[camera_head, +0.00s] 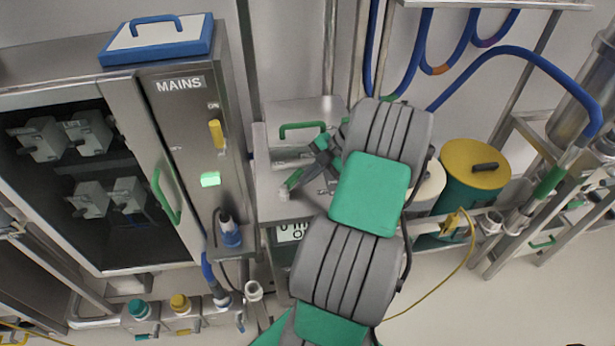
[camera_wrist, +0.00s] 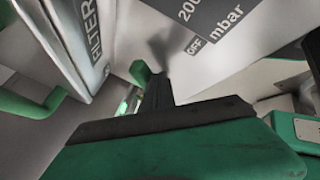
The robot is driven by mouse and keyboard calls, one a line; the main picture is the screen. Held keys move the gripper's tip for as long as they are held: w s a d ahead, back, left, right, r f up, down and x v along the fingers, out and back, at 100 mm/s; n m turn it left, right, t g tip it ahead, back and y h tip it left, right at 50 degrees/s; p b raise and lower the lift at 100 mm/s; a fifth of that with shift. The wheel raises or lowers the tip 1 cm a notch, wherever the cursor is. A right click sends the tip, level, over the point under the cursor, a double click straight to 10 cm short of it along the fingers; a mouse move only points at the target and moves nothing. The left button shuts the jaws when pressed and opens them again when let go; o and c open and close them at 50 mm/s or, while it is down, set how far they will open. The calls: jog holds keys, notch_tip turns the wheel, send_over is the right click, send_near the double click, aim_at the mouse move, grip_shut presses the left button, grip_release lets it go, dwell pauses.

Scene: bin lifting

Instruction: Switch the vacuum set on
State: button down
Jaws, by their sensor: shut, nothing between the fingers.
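The vacuum set appears to be the steel unit (camera_head: 275,205) in the middle of the head view, with a display (camera_head: 291,232) low on its front. In the wrist view, a pale panel (camera_wrist: 235,65) carries labels reading "OFF" and "mbar". A green knob-like part (camera_wrist: 140,72) shows close to the tips of my gripper (camera_wrist: 158,88); I cannot tell whether they touch. My gripper is shut and empty. It also shows in the head view (camera_head: 300,172), over the unit's top. My arm hides the unit's right part.
The mains cabinet (camera_head: 185,120) stands at the left, with a yellow lever (camera_head: 216,133) and a lit green lamp (camera_head: 210,179). A yellow-lidded drum (camera_head: 475,165) stands at the right. A "FILTER" panel (camera_wrist: 92,45) is close at the left of the wrist view.

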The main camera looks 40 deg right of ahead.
jog(key=shift+w+d+b, duration=0.1)
jog(key=shift+w+b, duration=0.3)
jog(key=shift+b, duration=0.1)
jog(key=shift+w+d+f+b, duration=0.1)
jog(key=shift+w+d+b, duration=0.05)
jog(key=shift+w+b, duration=0.9)
jog(key=shift+w+a+b, duration=0.25)
jog(key=shift+w+b, duration=0.65)
jog(key=shift+w, duration=0.2)
jog(key=shift+w+a+r, duration=0.1)
jog(key=shift+w+r, duration=0.05)
jog(key=shift+r, duration=0.1)
